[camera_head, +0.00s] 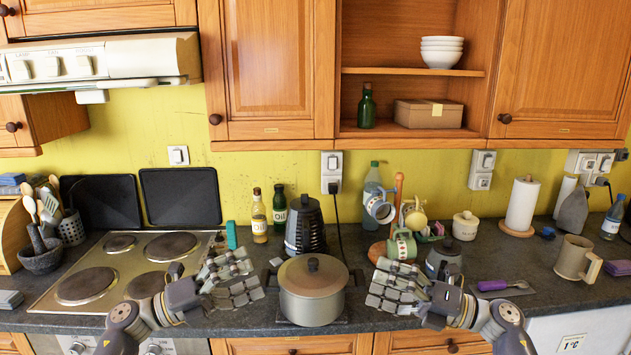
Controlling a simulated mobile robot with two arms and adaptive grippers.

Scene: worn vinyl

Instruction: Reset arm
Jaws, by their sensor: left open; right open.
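My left gripper (234,279) is open and empty, just left of the lidded pot, above the counter edge beside the stove. My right gripper (397,283) is open and empty, to the right of the same pot, with the mug tree behind it. The grey pot (311,306) stands between the two grippers near the counter's front edge, with its lid on. A gap shows between the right gripper and the pot; whether the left fingers touch the pot's side handle I cannot tell.
The stove (150,262) lies at left with bare hotplates. A dark kettle (304,228) and bottles (259,216) stand behind the pot. The mug tree (397,205), a paper towel roll (521,206) and a beige mug (574,258) stand at right. Cabinets (270,70) hang above.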

